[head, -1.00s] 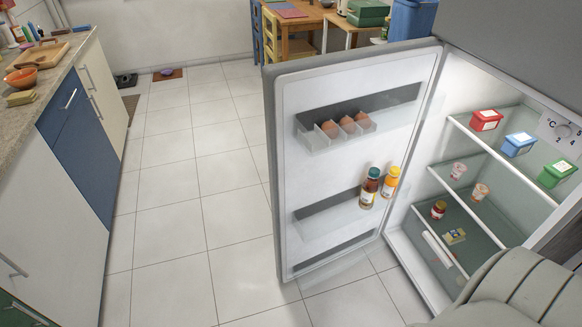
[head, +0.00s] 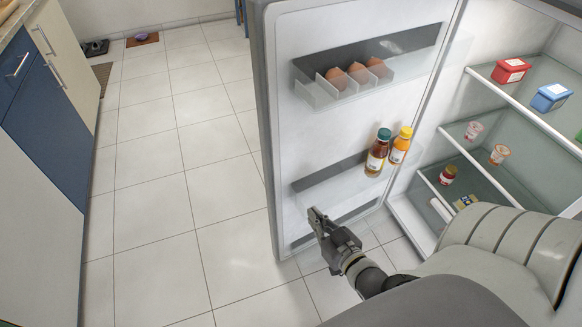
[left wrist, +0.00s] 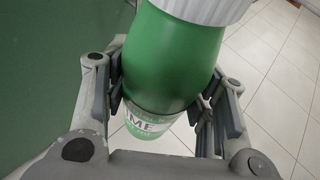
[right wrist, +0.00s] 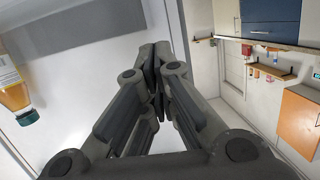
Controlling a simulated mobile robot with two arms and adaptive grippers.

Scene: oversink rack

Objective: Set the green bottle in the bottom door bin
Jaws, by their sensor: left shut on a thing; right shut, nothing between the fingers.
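The green bottle (left wrist: 165,60) has a white cap and a label, and shows in the left wrist view. My left gripper (left wrist: 162,95) is shut on its body; the bottle and this gripper are outside the head view. My right gripper (head: 315,217) is shut and empty, in front of the lower part of the open fridge door (head: 290,130). It also shows closed in the right wrist view (right wrist: 160,70). The door's lower bin (head: 330,187) holds a green-capped brown bottle (head: 377,155) and a yellow-capped orange bottle (head: 400,147) at its right; its left part is clear.
An upper door bin (head: 318,92) holds eggs. Blue and white cabinets (head: 45,135) stand at left, with clear tiled floor (head: 170,180) between.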

